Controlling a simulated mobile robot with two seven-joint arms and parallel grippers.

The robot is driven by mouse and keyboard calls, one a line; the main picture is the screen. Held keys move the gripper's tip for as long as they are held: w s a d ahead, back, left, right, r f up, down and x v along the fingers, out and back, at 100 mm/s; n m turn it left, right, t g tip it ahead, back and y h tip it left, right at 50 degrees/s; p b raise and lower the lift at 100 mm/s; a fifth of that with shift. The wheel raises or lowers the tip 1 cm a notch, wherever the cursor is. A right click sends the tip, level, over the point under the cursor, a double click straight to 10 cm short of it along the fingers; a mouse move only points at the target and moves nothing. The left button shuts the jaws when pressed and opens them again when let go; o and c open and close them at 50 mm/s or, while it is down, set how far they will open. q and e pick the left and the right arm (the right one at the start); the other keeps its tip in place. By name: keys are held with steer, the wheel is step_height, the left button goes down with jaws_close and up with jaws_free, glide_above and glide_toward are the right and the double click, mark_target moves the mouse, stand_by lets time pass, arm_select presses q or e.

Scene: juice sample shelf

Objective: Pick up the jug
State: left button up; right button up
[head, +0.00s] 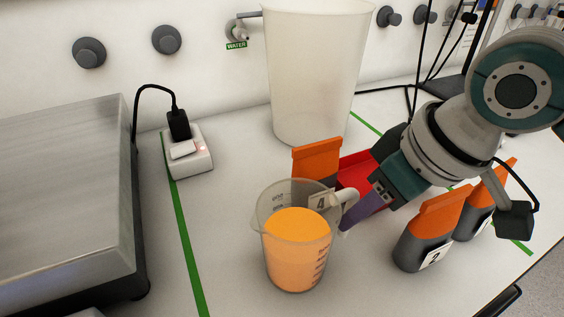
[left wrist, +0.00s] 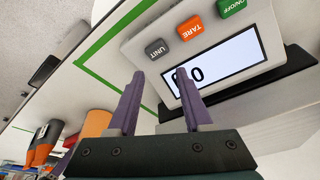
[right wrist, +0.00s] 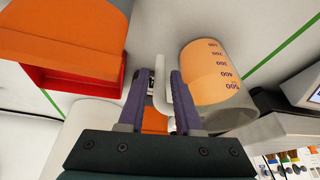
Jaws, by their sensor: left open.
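The jug (head: 295,240) is a clear measuring jug with orange juice in it, upright on the bench in the head view. Its handle points right, towards my right gripper (head: 362,212). In the right wrist view the jug (right wrist: 215,75) lies right of the fingers, and its pale handle (right wrist: 160,90) shows between the two purple fingers of my right gripper (right wrist: 159,82). I cannot tell whether both fingers press on the handle. My left gripper (left wrist: 160,88) is open and empty, in front of the scale's display (left wrist: 215,62), and is outside the head view.
A metal-topped scale (head: 65,180) stands at the left. A power socket (head: 188,150) and a tall pale container (head: 315,70) are behind the jug. A grey-orange container labelled 2 (head: 430,235) stands to the right.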

steer(key=x, duration=0.2)
steer(key=shift+w+a+f, duration=0.1)
steer(key=shift+w+f, duration=0.05)
steer(key=shift+f, duration=0.15)
jaws_close()
stand_by(1.2)
